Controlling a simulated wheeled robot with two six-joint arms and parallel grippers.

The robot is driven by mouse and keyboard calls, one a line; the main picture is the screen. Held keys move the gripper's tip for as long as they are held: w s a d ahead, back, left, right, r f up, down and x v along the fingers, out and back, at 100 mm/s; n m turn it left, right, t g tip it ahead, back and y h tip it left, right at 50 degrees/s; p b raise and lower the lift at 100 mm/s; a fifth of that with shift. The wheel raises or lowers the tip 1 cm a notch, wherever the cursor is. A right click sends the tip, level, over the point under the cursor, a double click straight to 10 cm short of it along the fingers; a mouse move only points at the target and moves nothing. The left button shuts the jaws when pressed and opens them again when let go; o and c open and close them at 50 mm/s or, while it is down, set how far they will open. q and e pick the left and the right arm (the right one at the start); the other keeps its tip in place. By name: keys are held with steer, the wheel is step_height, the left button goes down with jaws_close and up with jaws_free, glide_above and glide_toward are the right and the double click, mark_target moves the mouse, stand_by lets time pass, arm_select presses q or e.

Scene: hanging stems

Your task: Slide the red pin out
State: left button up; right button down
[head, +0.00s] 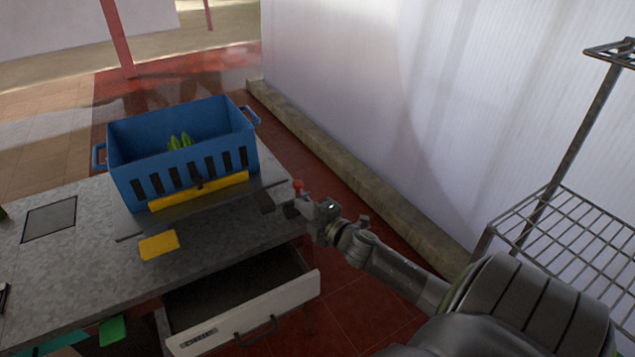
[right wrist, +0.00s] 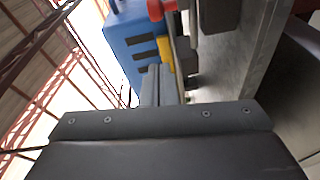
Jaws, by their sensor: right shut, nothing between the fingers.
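The red pin (head: 298,185) shows as a small red knob at the right edge of the table, close by the crate's corner. It also shows at the top of the right wrist view (right wrist: 160,8). My right gripper (head: 291,207) is at the table's right edge, just below the red knob in the picture. Its fingers are shut with nothing between them, and the knob looks apart from them. Whether they touch the pin's shaft cannot be told. My left gripper is not in view.
A blue crate (head: 130,182) with green stems (head: 180,142) stands on the grey table (head: 75,270). A yellow bar (head: 200,190) lies along its front. A yellow plate (head: 158,246) lies nearer. A drawer (head: 245,318) stands open below. A wire rack (head: 575,235) stands at right.

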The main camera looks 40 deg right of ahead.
steer(key=s+b, duration=0.2)
steer(key=s, duration=0.1)
steer(key=s+b, duration=0.2)
steer(key=shift+s+a+r, duration=0.25)
steer(key=shift+a+r, duration=0.1)
stand_by(0.3)
